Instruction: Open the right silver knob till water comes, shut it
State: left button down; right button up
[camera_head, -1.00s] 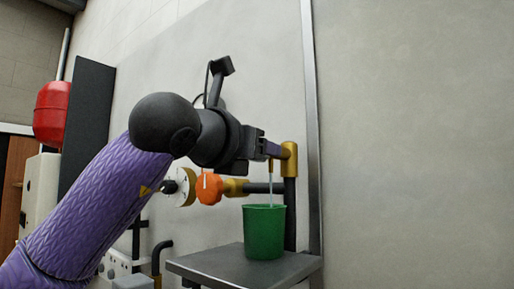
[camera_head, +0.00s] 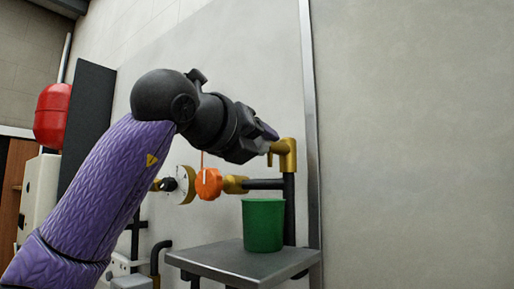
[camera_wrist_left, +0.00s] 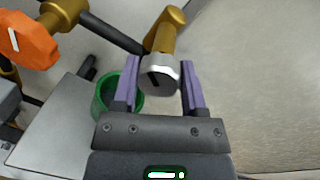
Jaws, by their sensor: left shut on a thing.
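The silver knob (camera_wrist_left: 160,78) sits at the end of a brass tap body (camera_wrist_left: 165,35), with a dark mark on its face. My left gripper (camera_wrist_left: 159,66) has its two purple fingers on either side of the knob and is shut on it. In the head view my left gripper (camera_head: 268,131) is up at the brass tap (camera_head: 287,155); the knob is hidden there. The spout (camera_head: 270,159) shows no water stream. A green bucket (camera_head: 263,226) stands upright below it. My right gripper is not in view.
The bucket stands on a grey metal shelf (camera_head: 232,262). An orange knob (camera_head: 208,184) and a round gauge (camera_head: 185,185) sit on the pipe to the left. A red tank (camera_head: 52,115) hangs further left. The wall at right is bare.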

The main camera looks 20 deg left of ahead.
pick_arm(q)
jog(key=n, duration=0.3)
jog(key=shift+r, duration=0.1)
jog(key=shift+a+n+g+h+b, duration=0.1)
jog(key=shift+n+g+h+b, duration=0.3)
jog(key=shift+n, duration=1.3)
jog(key=shift+c, duration=0.7)
grip_release()
jog(key=shift+s+a, duration=0.1)
